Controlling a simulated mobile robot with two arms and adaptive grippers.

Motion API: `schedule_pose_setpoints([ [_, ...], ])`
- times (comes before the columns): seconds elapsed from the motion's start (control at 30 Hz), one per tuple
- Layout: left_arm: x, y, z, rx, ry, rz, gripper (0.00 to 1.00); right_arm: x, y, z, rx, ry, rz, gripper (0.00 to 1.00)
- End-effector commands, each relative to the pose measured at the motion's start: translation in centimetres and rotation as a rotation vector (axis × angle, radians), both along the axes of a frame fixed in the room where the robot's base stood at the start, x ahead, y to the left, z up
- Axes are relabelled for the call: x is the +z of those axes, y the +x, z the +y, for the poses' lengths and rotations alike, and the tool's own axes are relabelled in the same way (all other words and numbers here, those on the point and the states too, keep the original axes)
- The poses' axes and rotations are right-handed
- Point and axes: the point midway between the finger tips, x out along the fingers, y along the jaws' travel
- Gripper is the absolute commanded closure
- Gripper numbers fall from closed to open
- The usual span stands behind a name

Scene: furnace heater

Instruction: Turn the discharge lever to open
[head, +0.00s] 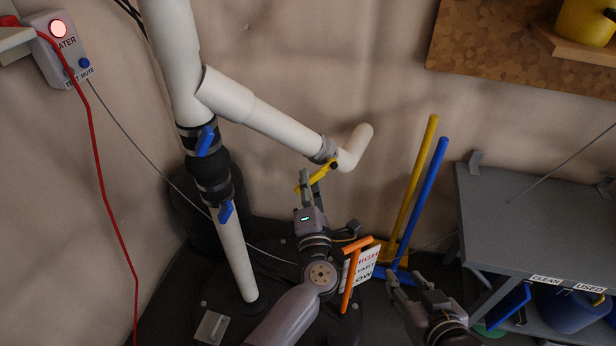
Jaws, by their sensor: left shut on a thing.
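The discharge lever (318,177) is yellow and sits on a grey valve near the lower end of the white branch pipe (265,118), before the pipe's upturned end. It slants down to the left from the valve. My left gripper (304,183) is shut on the lever's lower left end, and its fingers hide part of it. My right gripper (405,279) is at lower right, away from the lever, with its fingers apart and nothing seen between them.
Blue valve handles (205,141) sit on the upright pipe. An orange handle (348,280) and a HIGH/LOW sign (366,265) stand close to my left wrist. Yellow and blue poles (424,185) lean at the wall. A grey bench (530,225) is at right.

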Motion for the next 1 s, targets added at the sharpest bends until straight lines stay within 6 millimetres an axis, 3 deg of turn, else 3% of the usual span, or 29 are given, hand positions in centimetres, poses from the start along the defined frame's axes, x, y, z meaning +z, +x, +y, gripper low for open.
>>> schedule_pose_setpoints([
  [0.2, 0.6, -0.1, 0.1, 0.001, 0.037, 0.025, 1.0, -4.0, -5.8, -2.2, -0.026, -0.078, 0.351, 0.65],
  [0.43, 0.9, -0.2, 0.2, 0.002, 0.079, 0.049, 1.0, -6.1, -13.1, -4.4, -0.053, -0.149, 0.698, 0.65],
  [0.67, 1.2, -0.2, 0.3, 0.0, 0.118, 0.073, 1.0, -4.5, -13.0, -4.4, -0.052, -0.148, 0.693, 0.65],
  [0.73, 1.2, -0.2, 0.3, 0.0, 0.132, 0.08, 1.0, -4.9, -12.7, -4.3, -0.051, -0.148, 0.698, 0.65],
  [1.0, 1.6, -0.3, 0.4, 0.0, 0.171, 0.103, 1.0, -10.8, -11.5, -4.0, -0.046, -0.151, 0.728, 0.65],
])
